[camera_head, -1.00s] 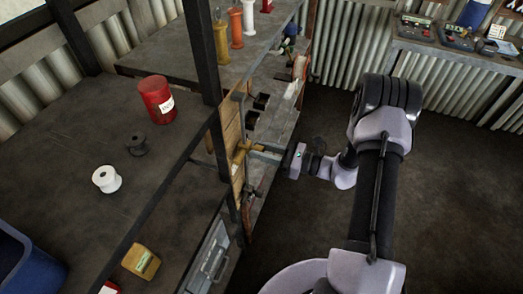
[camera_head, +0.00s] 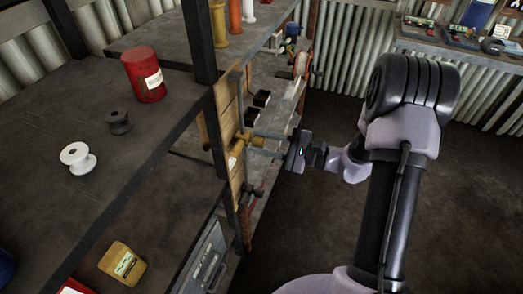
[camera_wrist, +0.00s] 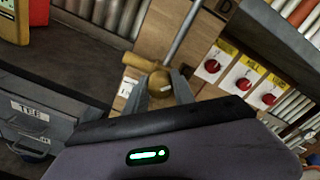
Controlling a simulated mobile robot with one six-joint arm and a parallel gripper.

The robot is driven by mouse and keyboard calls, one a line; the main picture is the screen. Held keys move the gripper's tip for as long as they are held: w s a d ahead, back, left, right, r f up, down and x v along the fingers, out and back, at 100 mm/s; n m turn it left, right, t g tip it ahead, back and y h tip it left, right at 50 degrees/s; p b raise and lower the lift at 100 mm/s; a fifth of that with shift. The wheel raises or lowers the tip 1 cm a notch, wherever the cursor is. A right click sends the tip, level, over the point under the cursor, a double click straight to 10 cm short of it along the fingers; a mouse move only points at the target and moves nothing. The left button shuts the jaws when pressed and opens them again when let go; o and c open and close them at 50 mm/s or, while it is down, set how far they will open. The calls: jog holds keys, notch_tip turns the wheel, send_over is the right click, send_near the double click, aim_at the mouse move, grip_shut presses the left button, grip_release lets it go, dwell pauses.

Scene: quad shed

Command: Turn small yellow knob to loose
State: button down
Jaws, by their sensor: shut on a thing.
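The small yellow knob (camera_head: 250,141) is brass-coloured and stands out from a wooden board on the side of the shelving. In the wrist view the knob (camera_wrist: 160,84) sits between the two fingers of my gripper (camera_wrist: 162,92). In the head view my gripper (camera_head: 263,138) reaches it from the right and is shut on it. A yellow bar (camera_wrist: 139,62) and a grey rod (camera_wrist: 181,35) show just behind the knob. A small white label (camera_wrist: 127,88) beside it is partly hidden, and I cannot read it.
Several red round knobs (camera_wrist: 213,66) on yellow-and-white plates sit to the right on the board. A grey drawer (camera_wrist: 35,118) is at lower left. A red can (camera_head: 144,76), spools (camera_head: 78,158) and a yellow container (camera_head: 122,264) stand on the shelves. The floor at right is clear.

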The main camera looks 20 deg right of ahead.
jog(key=n+b, duration=0.2)
jog(key=b, duration=0.1)
jog(key=n+b, duration=0.2)
jog(key=b, duration=0.1)
jog(key=shift+f+n, duration=0.3)
jog(key=shift+f, duration=0.1)
jog(key=n+b, duration=0.1)
jog(key=b, duration=0.1)
jog(key=n+b, duration=0.2)
jog(key=b, duration=0.1)
jog(key=shift+r, duration=0.25)
jog(key=shift+r+n, duration=0.1)
jog(key=shift+n, duration=0.3)
jog(key=c, duration=1.1)
grip_release()
jog(key=shift+o, duration=0.2)
jog(key=shift+s, duration=0.1)
